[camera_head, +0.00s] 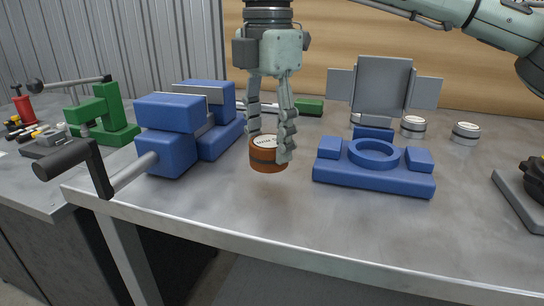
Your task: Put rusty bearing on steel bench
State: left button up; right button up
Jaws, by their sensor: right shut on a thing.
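The rusty bearing (267,160) is a short orange-brown cylinder with a pale label on top, near the middle of the camera_head view. My right gripper (270,150) points down with its fingers around it and is shut on it. The fingers cover part of its top and sides. The bearing is over the steel bench (240,205); I cannot tell whether its underside touches the surface. My left gripper is not in view.
A blue vise (172,128) with a crank stands left of the bearing. A blue holder with a ring (373,181) is to the right. Two pale cylinders (413,127) (466,133) stand behind it. A green press (100,118) is far left. The bench front is clear.

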aim_at(271, 162)
jog(key=shift+w+d+f, duration=0.1)
jog(key=shift+d+f, duration=0.1)
jog(key=shift+f, duration=1.9)
jog(key=shift+f, duration=0.1)
jog(key=o, duration=1.4)
notch_tip(271, 162, up, 12)
jog(key=shift+r, duration=0.1)
